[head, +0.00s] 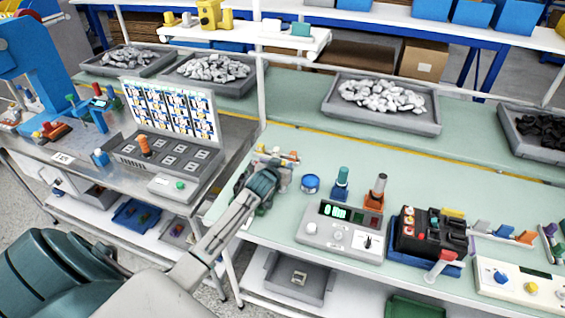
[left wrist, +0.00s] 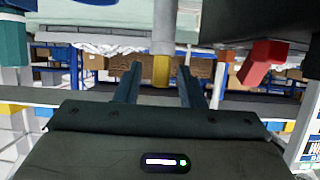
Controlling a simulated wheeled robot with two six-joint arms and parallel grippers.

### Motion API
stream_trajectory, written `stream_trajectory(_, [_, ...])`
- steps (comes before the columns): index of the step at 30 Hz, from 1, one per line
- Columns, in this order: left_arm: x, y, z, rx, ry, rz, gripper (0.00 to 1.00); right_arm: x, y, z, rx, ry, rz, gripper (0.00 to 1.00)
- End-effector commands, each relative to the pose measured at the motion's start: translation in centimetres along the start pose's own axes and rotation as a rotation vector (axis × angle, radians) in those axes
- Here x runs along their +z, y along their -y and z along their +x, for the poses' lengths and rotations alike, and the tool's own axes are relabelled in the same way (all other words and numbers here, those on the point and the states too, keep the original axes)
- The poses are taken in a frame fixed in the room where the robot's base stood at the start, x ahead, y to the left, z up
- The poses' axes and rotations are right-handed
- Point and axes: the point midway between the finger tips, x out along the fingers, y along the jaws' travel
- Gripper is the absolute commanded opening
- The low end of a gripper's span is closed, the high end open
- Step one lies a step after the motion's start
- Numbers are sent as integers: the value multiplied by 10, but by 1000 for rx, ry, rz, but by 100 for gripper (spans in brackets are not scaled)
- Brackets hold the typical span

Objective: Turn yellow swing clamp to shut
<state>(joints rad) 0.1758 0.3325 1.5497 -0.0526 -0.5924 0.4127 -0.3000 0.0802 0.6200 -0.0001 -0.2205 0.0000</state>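My left gripper (head: 270,178) is over the left end of the green bench, beside a small group of white, yellow and orange pieces (head: 278,154). In the left wrist view its two fingers (left wrist: 160,85) are apart. A yellow tip (left wrist: 161,71) on a grey post shows in line with the gap between them. I cannot tell whether it is between the fingers or beyond them, or whether it is the swing clamp. Another yellow part (head: 453,213) is at the back of the breaker fixture (head: 430,235). My right gripper is not in view.
A blue round container (head: 310,183), a teal-topped tool (head: 341,184) and an orange-based tool (head: 376,193) stand right of the gripper. A grey test box (head: 342,231) is in front of them. A red handle (left wrist: 262,60) shows in the left wrist view.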

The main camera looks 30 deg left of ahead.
Motion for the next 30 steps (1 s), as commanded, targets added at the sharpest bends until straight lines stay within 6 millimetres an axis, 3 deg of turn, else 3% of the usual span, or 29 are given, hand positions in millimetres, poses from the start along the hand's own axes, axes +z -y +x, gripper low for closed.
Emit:
stream_trajectory(12, [0, 0, 7, 0, 0, 1, 35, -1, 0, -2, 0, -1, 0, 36])
stream_trajectory(18, [0, 0, 7, 0, 0, 1, 0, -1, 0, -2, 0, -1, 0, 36])
stream_trajectory(30, [1, -1, 8, -43, -1, -17, 0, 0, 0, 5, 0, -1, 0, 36])
